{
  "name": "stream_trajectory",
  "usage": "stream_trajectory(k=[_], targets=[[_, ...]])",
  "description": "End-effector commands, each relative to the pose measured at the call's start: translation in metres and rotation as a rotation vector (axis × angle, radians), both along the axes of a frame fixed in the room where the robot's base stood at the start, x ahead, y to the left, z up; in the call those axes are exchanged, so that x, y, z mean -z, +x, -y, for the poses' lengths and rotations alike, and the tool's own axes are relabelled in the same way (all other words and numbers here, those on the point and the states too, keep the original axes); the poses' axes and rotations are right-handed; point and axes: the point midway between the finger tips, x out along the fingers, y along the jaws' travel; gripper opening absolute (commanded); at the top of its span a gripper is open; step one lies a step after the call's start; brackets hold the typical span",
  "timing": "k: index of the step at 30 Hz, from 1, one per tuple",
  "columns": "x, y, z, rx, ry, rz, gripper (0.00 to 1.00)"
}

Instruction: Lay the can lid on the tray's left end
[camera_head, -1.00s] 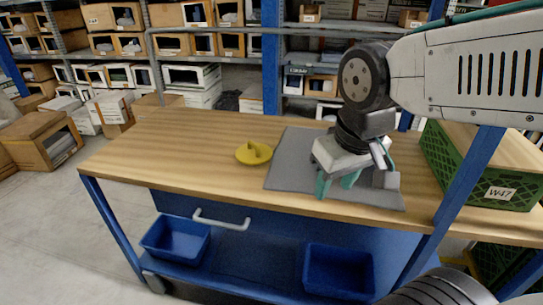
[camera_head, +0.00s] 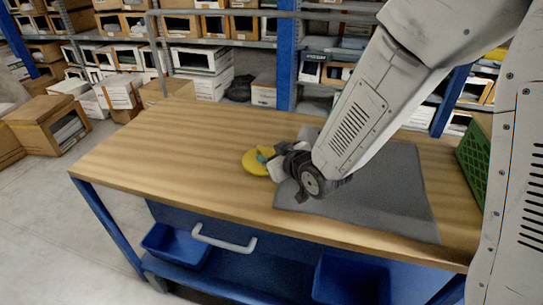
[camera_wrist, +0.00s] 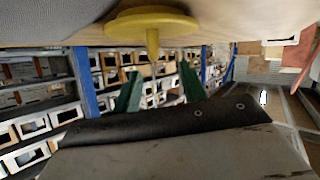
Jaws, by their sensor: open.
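The yellow can lid (camera_head: 250,163), a round disc with an upright grip, lies on the wooden tabletop left of a flat grey mat (camera_head: 385,190). In the wrist view the lid (camera_wrist: 130,20) is at the top, its grip pointing down the picture toward my gripper. My gripper (camera_head: 264,157) is at the lid's right side in the head view and partly hides it. In the wrist view my gripper (camera_wrist: 159,84) has its two green fingers apart, with the grip's end roughly between them. I cannot make out a walled tray; whether the mat is the tray is unclear.
A green crate (camera_head: 473,160) stands at the table's right end. Blue bins (camera_head: 176,243) sit on the lower shelf under a white handle (camera_head: 223,240). Racks of boxes stand behind. The tabletop's left part (camera_head: 150,150) is clear.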

Motion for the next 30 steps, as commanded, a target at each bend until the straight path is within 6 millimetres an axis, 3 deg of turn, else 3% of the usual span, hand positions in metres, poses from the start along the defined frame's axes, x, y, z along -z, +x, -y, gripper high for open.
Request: stream_trajectory(k=[7, 15, 25, 30], targets=[[0.010, 0.027, 0.003, 0.022, 0.001, 0.001, 0.42], [0.023, 0.059, -0.012, 0.027, 0.001, 0.000, 0.42], [0.026, 0.065, -0.017, 0.025, 0.002, 0.000, 0.42], [0.026, 0.065, -0.018, 0.023, 0.001, 0.000, 0.00]])
